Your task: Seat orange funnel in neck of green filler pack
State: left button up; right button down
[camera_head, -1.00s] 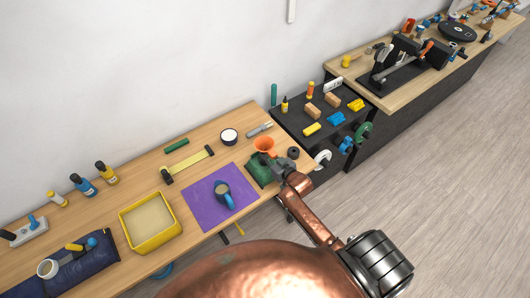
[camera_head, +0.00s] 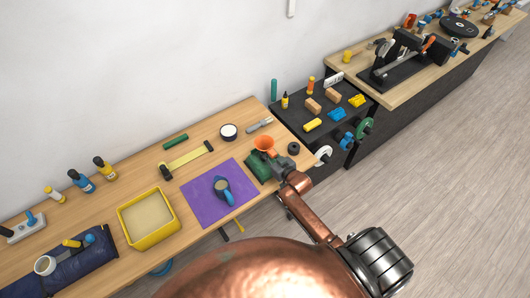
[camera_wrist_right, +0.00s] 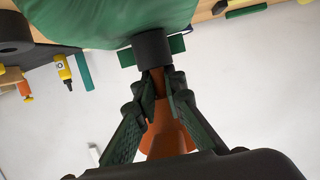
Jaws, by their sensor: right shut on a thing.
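The orange funnel (camera_head: 264,143) is at the green filler pack (camera_head: 258,168) near the right end of the wooden bench. My right gripper (camera_head: 279,165) is shut on the funnel. In the right wrist view, the gripper (camera_wrist_right: 160,82) closes around the narrow stem, and the funnel's cone (camera_wrist_right: 167,143) flares away below. The stem lines up with the dark neck (camera_wrist_right: 152,47) of the pack and meets its opening. How deep the stem sits inside is hidden. The pack's green body (camera_wrist_right: 100,20) fills the top of that view. My left gripper is not in view.
A dark round piece (camera_head: 293,148) lies just right of the pack. A white-topped round tub (camera_head: 228,132) stands behind. A black side table (camera_head: 295,123) adjoins the bench.

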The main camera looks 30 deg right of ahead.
jog(key=shift+f, duration=0.25)
jog(key=shift+s+r, duration=0.1)
jog(key=shift+r+p, duration=0.3)
jog(key=shift+p, duration=0.25)
jog(key=shift+f, duration=0.5)
